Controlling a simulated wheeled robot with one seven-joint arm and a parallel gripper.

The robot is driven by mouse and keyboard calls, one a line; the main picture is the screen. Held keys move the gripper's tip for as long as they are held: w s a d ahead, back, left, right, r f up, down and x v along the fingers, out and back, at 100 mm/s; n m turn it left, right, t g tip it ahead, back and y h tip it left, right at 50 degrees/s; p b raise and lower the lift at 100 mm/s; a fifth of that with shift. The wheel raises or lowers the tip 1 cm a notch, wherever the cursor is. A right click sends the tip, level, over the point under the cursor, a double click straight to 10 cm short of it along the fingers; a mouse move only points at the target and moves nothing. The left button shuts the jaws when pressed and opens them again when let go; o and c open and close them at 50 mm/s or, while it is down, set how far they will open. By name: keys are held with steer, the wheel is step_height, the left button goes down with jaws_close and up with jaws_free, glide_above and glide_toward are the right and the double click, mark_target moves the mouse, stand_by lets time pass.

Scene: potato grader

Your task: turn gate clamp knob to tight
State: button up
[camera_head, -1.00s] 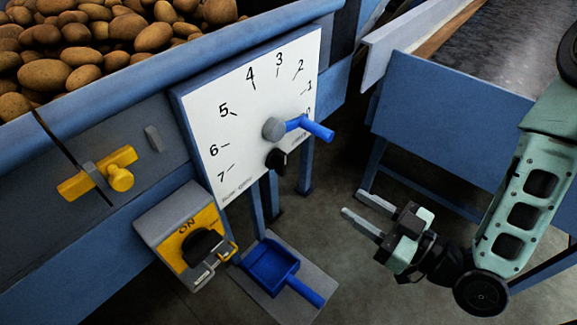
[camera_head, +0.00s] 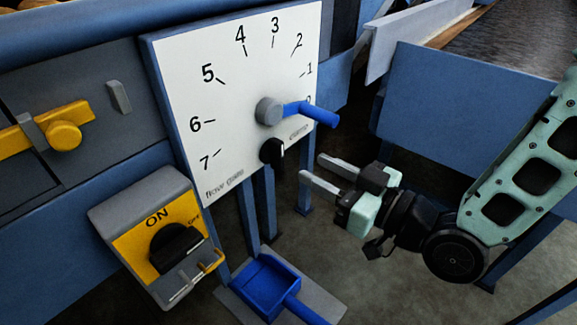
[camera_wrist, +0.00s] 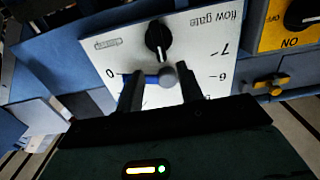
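The black clamp knob (camera_head: 272,151) sits at the lower right of the white flow gate dial plate (camera_head: 215,125), below the grey hub of the blue lever (camera_head: 312,112). The lever points right, close to the 0 mark. In the wrist view the knob (camera_wrist: 158,40) appears upside down with a white pointer line, above the lever hub (camera_wrist: 168,77). My gripper (camera_head: 318,172) is open and empty, to the right of the knob and apart from it. In the wrist view its fingers (camera_wrist: 160,93) stand wide apart, with the plate beyond them.
A yellow ON/OFF switch box (camera_head: 158,240) with a black rotary knob is at lower left. A yellow latch (camera_head: 62,135) is on the panel at left. A blue scoop (camera_head: 268,285) lies on a low grey slab. A blue conveyor frame (camera_head: 450,110) stands at right.

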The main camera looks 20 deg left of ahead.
mark_target(283, 151)
steer(key=x, duration=0.7)
steer(key=shift+a, duration=0.2)
jaws_close()
